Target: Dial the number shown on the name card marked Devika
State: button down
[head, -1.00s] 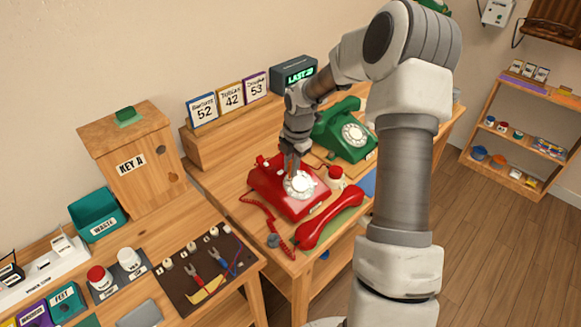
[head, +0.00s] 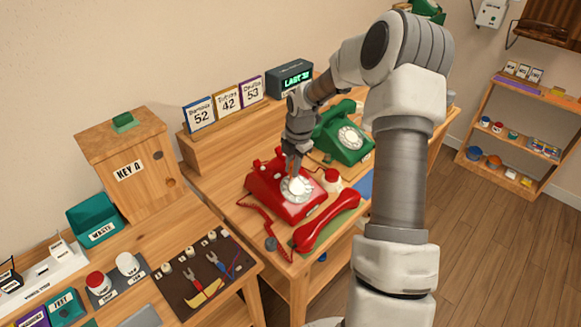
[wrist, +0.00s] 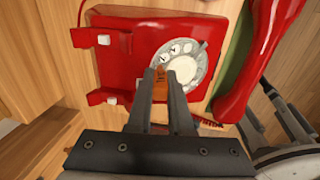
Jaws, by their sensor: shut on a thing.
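The red dial phone (head: 266,188) stands on the wooden desk, with its white-centred dial (head: 297,188) facing up. The dial also shows in the wrist view (wrist: 184,68). My gripper (head: 291,168) is over the dial, pointing down. In the wrist view my gripper (wrist: 161,84) is shut on a small orange-brown piece (wrist: 160,88), at the dial's near-left edge; contact is unclear. Three name cards stand behind: blue-framed 52 (head: 200,117), tan-framed 42 (head: 228,100) and purple-framed 53 (head: 251,92). Their names are small; the purple one seems to start with D.
The red handset (head: 327,222) lies off the hook before the phone. A green dial phone (head: 343,138) stands behind right. A dark display (head: 290,80) reads "LAST" with an unclear digit. A tool mat (head: 205,268) lies left.

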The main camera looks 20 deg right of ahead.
jog(key=shift+w+d, duration=0.1)
jog(key=shift+d, duration=0.35)
jog(key=shift+d+f+p, duration=0.1)
jog(key=shift+d+p, duration=0.2)
jog(key=shift+d, duration=0.3)
jog(key=shift+s+d+f, duration=0.25)
jog(key=shift+s+d, duration=0.1)
jog(key=shift+d, duration=0.05)
